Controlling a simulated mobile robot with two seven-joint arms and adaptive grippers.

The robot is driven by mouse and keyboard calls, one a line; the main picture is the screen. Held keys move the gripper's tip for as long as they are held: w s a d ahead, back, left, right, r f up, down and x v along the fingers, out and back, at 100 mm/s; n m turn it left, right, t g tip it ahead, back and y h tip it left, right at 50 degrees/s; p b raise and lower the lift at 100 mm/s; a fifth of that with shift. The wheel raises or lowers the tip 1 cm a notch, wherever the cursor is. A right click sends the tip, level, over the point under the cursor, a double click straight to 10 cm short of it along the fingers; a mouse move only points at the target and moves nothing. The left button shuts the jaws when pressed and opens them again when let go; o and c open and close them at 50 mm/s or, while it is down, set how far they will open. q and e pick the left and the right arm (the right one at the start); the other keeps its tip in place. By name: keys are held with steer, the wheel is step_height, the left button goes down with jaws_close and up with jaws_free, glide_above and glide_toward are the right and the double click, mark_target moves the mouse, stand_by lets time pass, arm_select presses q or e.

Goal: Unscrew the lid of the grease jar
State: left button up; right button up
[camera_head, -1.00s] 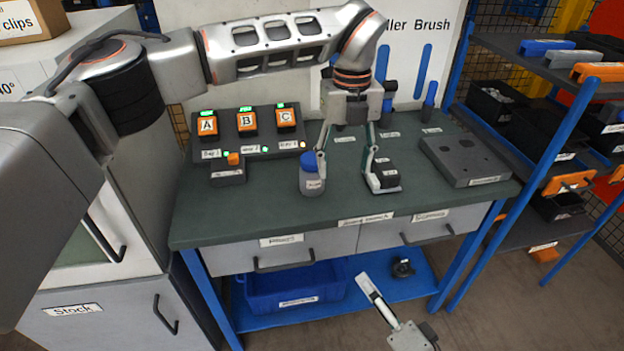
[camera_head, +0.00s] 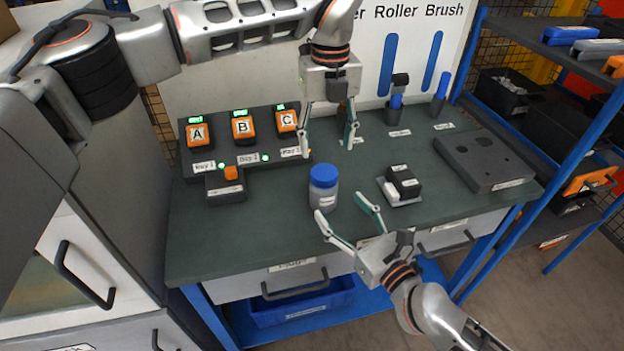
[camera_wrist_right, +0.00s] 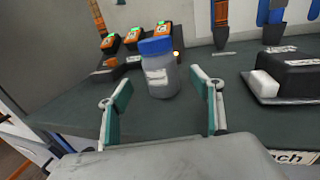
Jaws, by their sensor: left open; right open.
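The grease jar (camera_head: 323,194) is a grey jar with a blue lid (camera_head: 323,176), standing upright on the green bench top. In the right wrist view the jar (camera_wrist_right: 160,75) stands beyond and between the fingers, with the lid (camera_wrist_right: 155,45) seated on top. My left gripper (camera_head: 329,142) is open, pointing down above and a little behind the jar, apart from it. My right gripper (camera_head: 339,203) is open at the bench's front side, fingers aimed at the jar. Its fingertips are close to the jar but do not appear to grip it; it also shows in the right wrist view (camera_wrist_right: 160,95).
A block with a black top (camera_head: 403,182) sits on the bench right of the jar. A grey fixture (camera_head: 484,161) lies farther right. The A, B, C chargers (camera_head: 241,128) stand at the back left, with a small orange-button box (camera_head: 227,186). The bench (camera_head: 245,235) is clear at front left.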

mark_target(323, 188)
arm_select(q)
steer(key=shift+w+a, duration=0.25)
steer(key=shift+w, duration=0.05)
arm_select(e)
steer(key=shift+w+a, duration=0.4)
steer(key=shift+w, duration=0.15)
arm_select(q)
steer(key=shift+s+d, duration=0.1)
arm_select(e)
steer(key=shift+w+a, duration=0.2)
steer(key=shift+w, duration=0.1)
steer(key=shift+x, duration=3.1)
